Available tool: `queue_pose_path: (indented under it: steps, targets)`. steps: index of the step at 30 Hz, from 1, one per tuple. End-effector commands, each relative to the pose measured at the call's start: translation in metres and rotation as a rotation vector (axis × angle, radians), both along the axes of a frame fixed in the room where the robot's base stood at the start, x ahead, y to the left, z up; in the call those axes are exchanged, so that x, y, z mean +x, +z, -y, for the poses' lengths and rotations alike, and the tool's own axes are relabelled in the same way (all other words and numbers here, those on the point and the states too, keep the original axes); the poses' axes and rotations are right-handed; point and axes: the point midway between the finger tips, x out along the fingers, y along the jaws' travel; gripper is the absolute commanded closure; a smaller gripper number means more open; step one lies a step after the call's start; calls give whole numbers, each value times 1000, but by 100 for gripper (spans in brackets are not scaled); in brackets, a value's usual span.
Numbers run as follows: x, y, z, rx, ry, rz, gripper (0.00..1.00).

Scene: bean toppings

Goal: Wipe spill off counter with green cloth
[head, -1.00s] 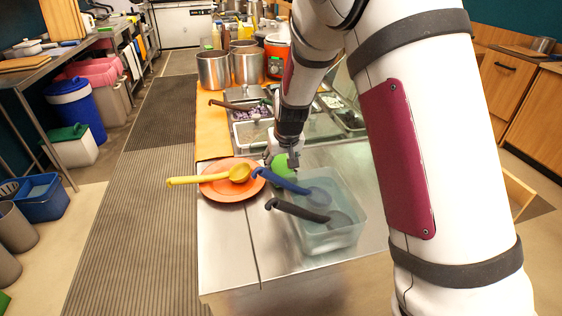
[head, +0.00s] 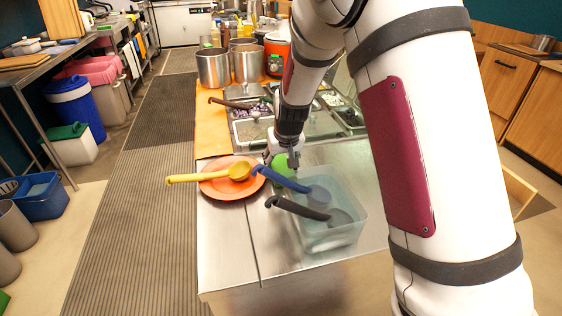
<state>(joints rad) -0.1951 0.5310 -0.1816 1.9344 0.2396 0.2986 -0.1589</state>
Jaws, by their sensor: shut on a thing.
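A small patch of the green cloth (head: 280,172) shows on the steel counter (head: 225,238), between the orange plate and the clear tub. My gripper (head: 290,161) is low over the counter, shut on the cloth, just behind the tub. My wrist, the tub and the blue ladle handle hide much of the cloth and the fingertips. I cannot make out the spill.
An orange plate (head: 212,188) with a yellow ladle (head: 222,175) lies left of my gripper. A clear tub (head: 335,238) holds a blue ladle (head: 290,181) and a black ladle (head: 297,209). Topping pans (head: 243,136) and steel pots (head: 214,68) stand behind. The front left counter is bare.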

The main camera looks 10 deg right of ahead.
Motion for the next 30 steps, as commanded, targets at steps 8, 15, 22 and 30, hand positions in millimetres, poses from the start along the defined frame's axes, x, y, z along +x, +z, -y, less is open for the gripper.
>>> queue_pose_path:
  steps: [8, 15, 22, 30]
  targets:
    - [0, -3, 0, 0, 0, 0, 69]
    - [1, -4, 6, 1, -2, 1, 69]
    - [1, -4, 21, 0, -1, 2, 69]
    - [1, -4, 38, 0, -1, 2, 69]
